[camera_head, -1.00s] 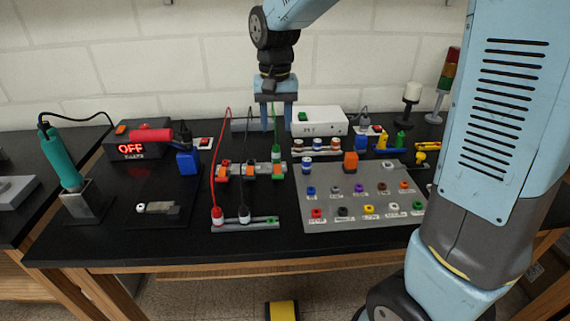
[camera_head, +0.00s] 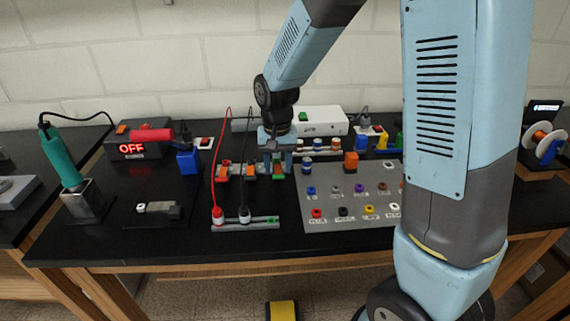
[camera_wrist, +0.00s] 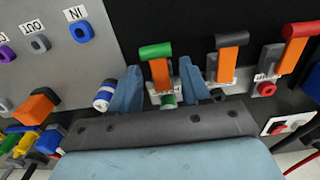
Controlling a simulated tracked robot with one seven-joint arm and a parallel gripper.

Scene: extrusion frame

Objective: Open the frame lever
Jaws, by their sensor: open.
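In the wrist view a row of three orange levers shows: one with a green handle (camera_wrist: 156,51), one with a black handle (camera_wrist: 226,41) and one with a red handle (camera_wrist: 303,30). The labels by them are too small to read surely, so I cannot confirm which says frame. My gripper (camera_wrist: 160,66) is open, its two blue fingers on either side of the green-handled lever, apart from it. In the head view my gripper (camera_head: 277,168) is low over the right end of the lever block (camera_head: 236,171) and hides most of the green lever.
A grey board (camera_head: 325,210) with coloured sockets lies just right of the levers. Red and black cables rise in loops from a strip (camera_head: 258,222) in front. A white box (camera_head: 320,121) stands behind. Blue and white cylinders and an orange block (camera_head: 351,161) are close on the right.

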